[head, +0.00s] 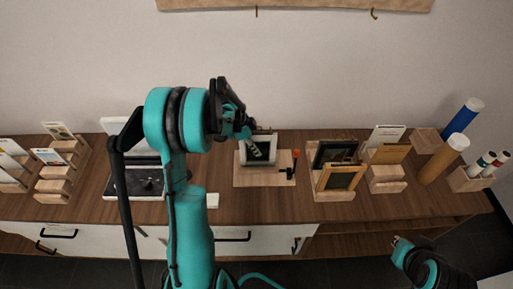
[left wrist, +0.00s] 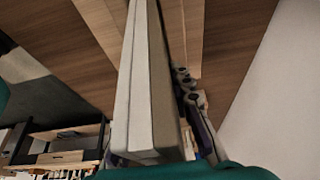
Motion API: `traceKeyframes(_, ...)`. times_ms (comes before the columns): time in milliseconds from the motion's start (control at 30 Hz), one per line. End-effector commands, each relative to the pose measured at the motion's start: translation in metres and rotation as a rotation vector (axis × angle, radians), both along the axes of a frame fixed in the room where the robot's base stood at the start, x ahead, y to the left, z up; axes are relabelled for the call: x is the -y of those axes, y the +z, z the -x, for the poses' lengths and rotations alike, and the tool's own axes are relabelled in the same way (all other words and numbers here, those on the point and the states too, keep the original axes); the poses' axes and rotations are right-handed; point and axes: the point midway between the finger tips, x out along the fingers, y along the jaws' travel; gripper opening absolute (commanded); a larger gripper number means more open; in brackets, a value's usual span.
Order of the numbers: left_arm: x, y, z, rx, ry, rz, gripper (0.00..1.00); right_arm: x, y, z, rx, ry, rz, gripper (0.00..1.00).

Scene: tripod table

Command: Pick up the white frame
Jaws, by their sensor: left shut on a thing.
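The white frame (head: 270,150) stands upright at the wooden stand (head: 245,178) in the middle of the table, with a dark picture inside its white border. My left gripper (head: 247,131) reaches it from above left and is shut on its upper edge. In the left wrist view the frame's pale edge (left wrist: 145,85) runs up the middle, with a finger of the left gripper (left wrist: 190,95) against its right side.
Right of the stand, a wooden holder carries a dark frame (head: 335,152) and a gold frame (head: 341,177). A small black tool with an orange tip (head: 293,160) stands close by the white frame. Card holders (head: 55,185) are at the left, tubes (head: 445,158) at the right.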

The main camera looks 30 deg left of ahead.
Motion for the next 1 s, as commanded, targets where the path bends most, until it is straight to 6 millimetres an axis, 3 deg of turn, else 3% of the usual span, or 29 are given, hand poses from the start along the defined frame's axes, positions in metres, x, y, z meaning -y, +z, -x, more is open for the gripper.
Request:
traceKeyframes(600,0.001,0.068,0.001,0.001,0.000,0.001,0.00,0.000,0.024,0.000,0.000,0.000,0.000,0.00)
traceKeyframes(867,0.017,0.067,0.027,0.000,0.000,0.000,0.00,0.000,0.027,0.000,0.000,0.000,0.000,0.00)
traceKeyframes(1000,0.032,0.067,0.051,0.000,-0.001,0.000,0.00,0.000,0.031,0.000,0.000,0.000,0.000,0.00)
